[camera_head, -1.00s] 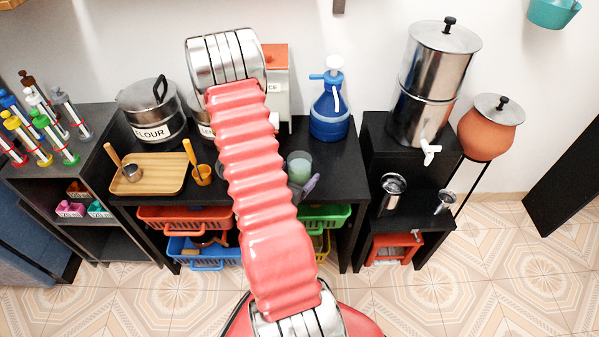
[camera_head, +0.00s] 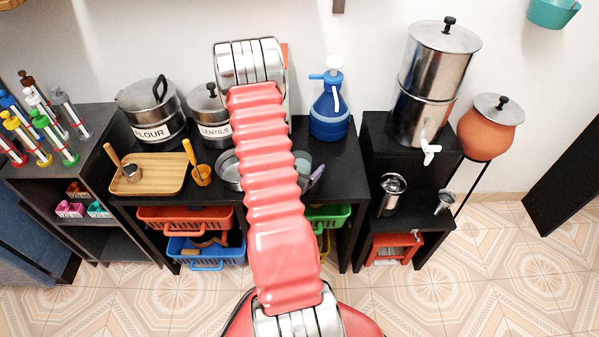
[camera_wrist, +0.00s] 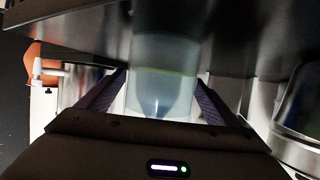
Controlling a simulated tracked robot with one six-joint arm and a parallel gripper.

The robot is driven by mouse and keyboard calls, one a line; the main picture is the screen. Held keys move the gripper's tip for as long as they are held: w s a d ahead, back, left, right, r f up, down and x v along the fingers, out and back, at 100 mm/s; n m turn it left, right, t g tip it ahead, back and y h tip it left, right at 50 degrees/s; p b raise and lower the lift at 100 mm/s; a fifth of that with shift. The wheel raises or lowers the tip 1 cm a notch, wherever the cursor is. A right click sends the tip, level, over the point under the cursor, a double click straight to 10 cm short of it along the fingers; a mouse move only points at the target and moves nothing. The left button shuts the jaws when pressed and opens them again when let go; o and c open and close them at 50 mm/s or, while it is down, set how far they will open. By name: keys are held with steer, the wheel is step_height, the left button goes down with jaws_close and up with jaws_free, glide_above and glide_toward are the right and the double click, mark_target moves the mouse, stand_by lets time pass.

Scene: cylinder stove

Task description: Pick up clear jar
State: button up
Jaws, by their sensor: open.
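The clear jar (camera_wrist: 165,60) is a see-through, pale greenish cylinder at the centre of the wrist view. My gripper (camera_wrist: 161,80) is open, with one dark purple finger on each side of the jar. I cannot tell whether either finger touches it. In the head view the jar (camera_head: 302,160) stands on the black table, partly hidden behind my red arm. One purple finger shows just right of it; the rest of my gripper is hidden by the arm.
A steel bowl (camera_head: 229,170) is left of my arm, near the lentils pot (camera_head: 208,112). A blue jug (camera_head: 329,112) stands behind the jar. A wooden tray (camera_head: 160,187) lies at the table's left. A steel dispenser (camera_head: 432,85) is at the right.

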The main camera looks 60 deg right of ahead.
steer(key=shift+d+f, duration=0.1)
steer(key=shift+d, duration=0.1)
steer(key=shift+c, duration=0.5)
steer(key=c, duration=1.4)
